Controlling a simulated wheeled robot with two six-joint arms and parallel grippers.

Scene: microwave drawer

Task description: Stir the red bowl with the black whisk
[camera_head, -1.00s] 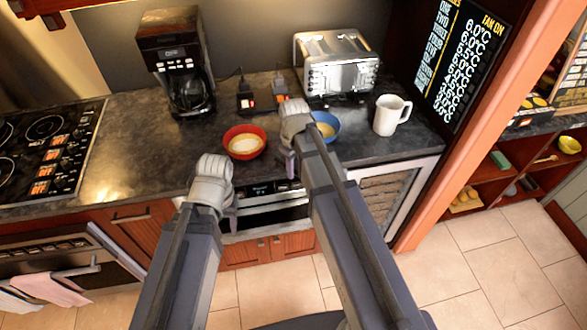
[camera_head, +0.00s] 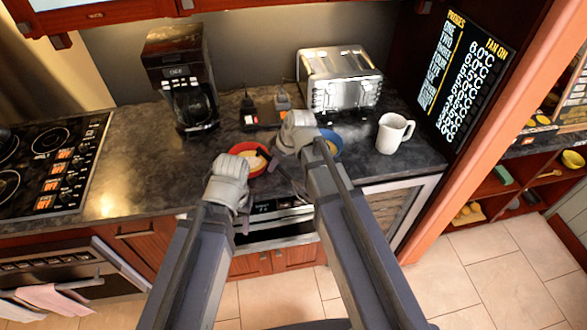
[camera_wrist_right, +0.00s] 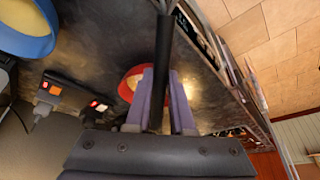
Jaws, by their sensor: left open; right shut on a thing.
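The red bowl (camera_head: 233,150) with pale yellow contents sits on the dark counter in the head view, partly hidden by my grippers. It also shows behind the fingers in the right wrist view (camera_wrist_right: 124,92). My right gripper (camera_head: 281,171) is beside the bowl's right side, shut on the black whisk (camera_wrist_right: 164,55). Its dark shaft stands between the purple fingers in the wrist view; a dark part overlaps the bowl in the head view. Whether the whisk touches the contents cannot be told. My left gripper (camera_head: 244,214), open, is at the counter's front edge below the bowl.
A blue bowl (camera_wrist_right: 44,46) stands to the right of the red one, partly behind my right arm. A white mug (camera_head: 392,134), a toaster (camera_head: 340,80) and a coffee maker (camera_head: 183,80) stand around. Sockets with plugs (camera_head: 250,115) lie behind the bowls. The counter left of the red bowl is clear.

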